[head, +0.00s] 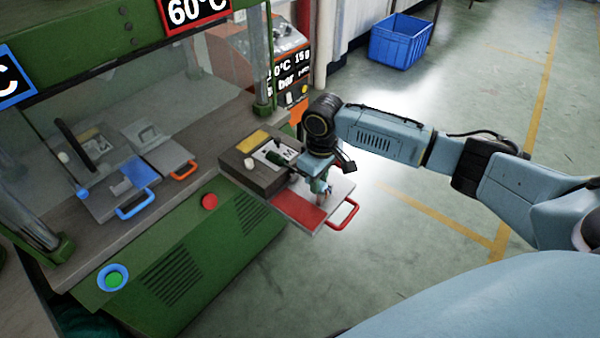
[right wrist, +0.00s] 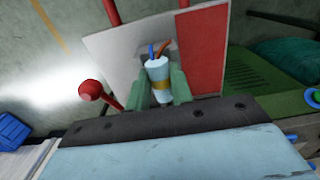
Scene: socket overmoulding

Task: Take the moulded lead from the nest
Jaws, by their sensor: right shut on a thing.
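My right gripper (head: 322,186) is over the grey and red tray (head: 297,207) that sticks out from the green press, with a red handle at its front. In the right wrist view its green fingers (right wrist: 163,88) are shut on the moulded lead (right wrist: 158,69), a pale cylinder with a gold band and blue and brown wires at its end. The grey and red tray (right wrist: 200,50) shows behind the lead. I cannot tell whether the lead still touches its nest. In the head view the gripper and wrist mostly hide the lead. My left gripper is not in view.
A dark block (head: 252,177) with a yellow patch stands beside the tray. Trays with a blue handle (head: 135,204) and an orange handle (head: 184,171) lie to the left under the press's clear guard. A blue crate (head: 400,42) stands on the floor behind. The floor at right is clear.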

